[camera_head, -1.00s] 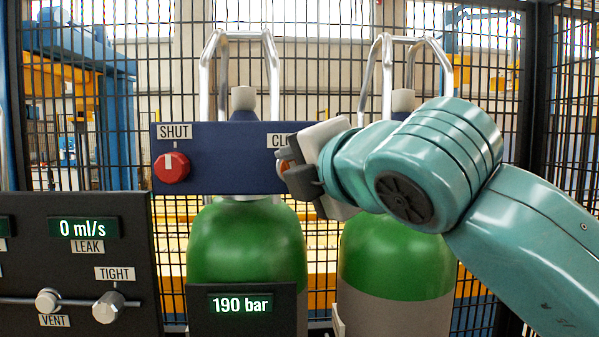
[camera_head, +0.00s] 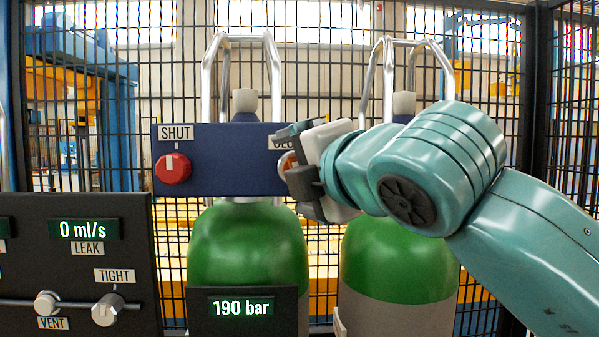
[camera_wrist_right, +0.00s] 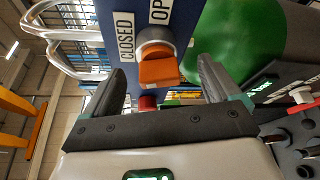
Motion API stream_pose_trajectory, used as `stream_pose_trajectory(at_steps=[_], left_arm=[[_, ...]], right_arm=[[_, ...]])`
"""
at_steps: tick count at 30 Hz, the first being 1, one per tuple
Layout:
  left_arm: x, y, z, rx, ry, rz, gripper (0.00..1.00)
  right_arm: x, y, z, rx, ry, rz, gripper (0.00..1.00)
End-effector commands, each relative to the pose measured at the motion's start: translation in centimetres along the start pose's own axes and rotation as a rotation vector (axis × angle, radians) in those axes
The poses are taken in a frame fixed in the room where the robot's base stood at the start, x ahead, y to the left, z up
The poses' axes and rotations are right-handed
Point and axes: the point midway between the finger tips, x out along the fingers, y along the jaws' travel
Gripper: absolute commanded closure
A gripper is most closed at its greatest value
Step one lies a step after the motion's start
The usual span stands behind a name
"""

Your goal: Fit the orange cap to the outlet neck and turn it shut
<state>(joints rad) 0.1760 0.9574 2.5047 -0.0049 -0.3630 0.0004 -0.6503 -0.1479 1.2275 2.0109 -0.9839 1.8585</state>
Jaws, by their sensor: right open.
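The orange cap (camera_wrist_right: 158,72) sits at the front of the pale outlet neck (camera_wrist_right: 156,38) on the blue panel (camera_wrist_right: 183,18). In the head view only a sliver of the cap (camera_head: 287,160) shows behind my fingers. My right gripper (camera_head: 291,158) is at the panel's right end, around the cap. In the right wrist view this gripper (camera_wrist_right: 164,88) is open, with one dark finger on each side of the cap and visible gaps between. Whether the cap is seated fully on the neck cannot be told. My left gripper is not in view.
A red knob (camera_head: 173,168) under a SHUT label is on the panel's left. Green cylinders (camera_head: 248,245) stand below and behind. A dark console (camera_head: 80,275) with knobs and a 0 ml/s leak display is at lower left. Mesh fencing (camera_head: 320,80) closes the back.

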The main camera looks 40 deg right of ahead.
Motion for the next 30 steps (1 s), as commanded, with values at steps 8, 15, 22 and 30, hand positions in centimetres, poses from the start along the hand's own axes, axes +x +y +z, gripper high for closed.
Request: stream_pose_trajectory(at_steps=[8,15,22,30], left_arm=[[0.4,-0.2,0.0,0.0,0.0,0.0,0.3],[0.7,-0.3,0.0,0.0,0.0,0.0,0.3],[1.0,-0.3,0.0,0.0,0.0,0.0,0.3],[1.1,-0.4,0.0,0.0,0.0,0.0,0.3]], right_arm=[[-1.6,0.0,-0.7,0.0,0.003,0.002,0.1],[-3.0,0.0,-1.3,-0.001,0.003,0.002,0.1],[-4.5,0.0,-1.9,0.0,0.003,0.002,0.1],[-5.5,0.0,-2.3,0.001,0.001,0.001,0.1]])
